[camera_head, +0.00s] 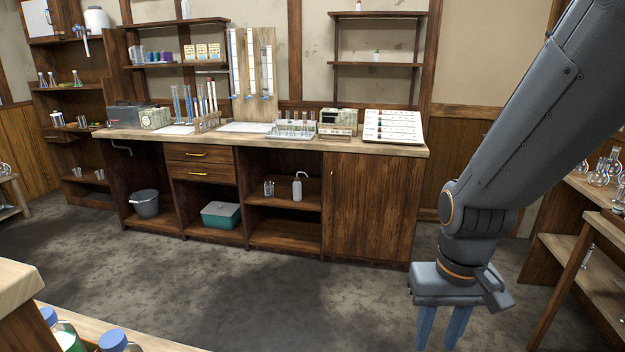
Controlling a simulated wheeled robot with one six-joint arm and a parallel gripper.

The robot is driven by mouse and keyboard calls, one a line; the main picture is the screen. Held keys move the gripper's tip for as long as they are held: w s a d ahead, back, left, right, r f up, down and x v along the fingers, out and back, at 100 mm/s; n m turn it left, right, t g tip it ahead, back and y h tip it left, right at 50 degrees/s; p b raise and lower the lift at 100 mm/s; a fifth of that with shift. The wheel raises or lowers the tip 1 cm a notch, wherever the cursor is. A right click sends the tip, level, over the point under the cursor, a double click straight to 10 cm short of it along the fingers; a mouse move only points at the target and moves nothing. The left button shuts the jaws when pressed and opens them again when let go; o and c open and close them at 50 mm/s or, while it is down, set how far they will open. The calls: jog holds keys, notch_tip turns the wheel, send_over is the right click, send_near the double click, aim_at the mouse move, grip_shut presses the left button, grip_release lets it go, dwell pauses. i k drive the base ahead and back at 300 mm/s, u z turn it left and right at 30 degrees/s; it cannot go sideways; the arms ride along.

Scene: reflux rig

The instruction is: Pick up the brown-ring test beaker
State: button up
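I cannot pick out the brown-ring test beaker for certain. Small glass vessels (269,188) stand on the open shelf inside the long wooden bench, too small to identify. More small glassware (81,121) stands on the left shelf unit. My gripper (441,330) hangs at the lower right with its blue fingers pointing down and a clear gap between them. The fingertips are cut off by the bottom edge. Nothing shows between the visible parts of the fingers, and the gripper is over the floor in the picture, apart from the bench.
The long bench (360,145) carries cylinders, racks and boxes along the back wall. A grey bucket (145,204) and a teal box (221,215) sit beneath. Blue-capped bottles (113,341) stand at the lower left. Round flasks (599,178) stand at the right. The floor between is clear.

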aim_at(269, 190)
jog(key=i, duration=2.75)
jog(key=u, duration=2.4)
jog(key=i, duration=0.7)
jog(key=z, duration=2.55)
